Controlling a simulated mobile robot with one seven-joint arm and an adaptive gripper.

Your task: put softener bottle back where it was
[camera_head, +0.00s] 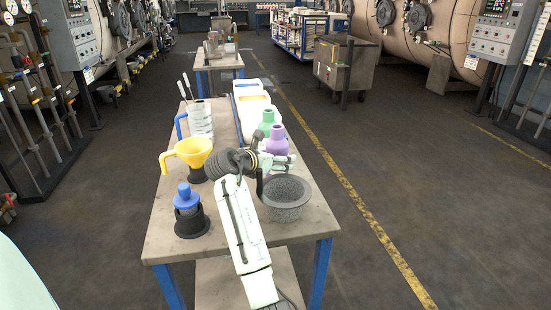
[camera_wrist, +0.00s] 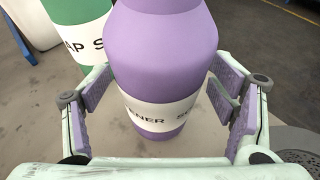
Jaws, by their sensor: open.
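The softener bottle (camera_wrist: 160,60) is purple with a white label showing part of its name. It stands upright on the table (camera_head: 165,235), and its neck and shoulder show in the head view (camera_head: 277,142). My gripper (camera_wrist: 165,92) is open, with one finger pad on each side of the bottle. Small gaps show between the pads and the bottle. In the head view my gripper (camera_head: 275,164) is at the bottle and hides its lower part.
A green bottle (camera_wrist: 82,28) stands close to the left of the softener bottle. A grey speckled bowl (camera_head: 287,203) is close in front. A yellow funnel (camera_head: 192,152), a blue-topped item (camera_head: 187,198) and a white jug (camera_head: 200,120) stand on the left side.

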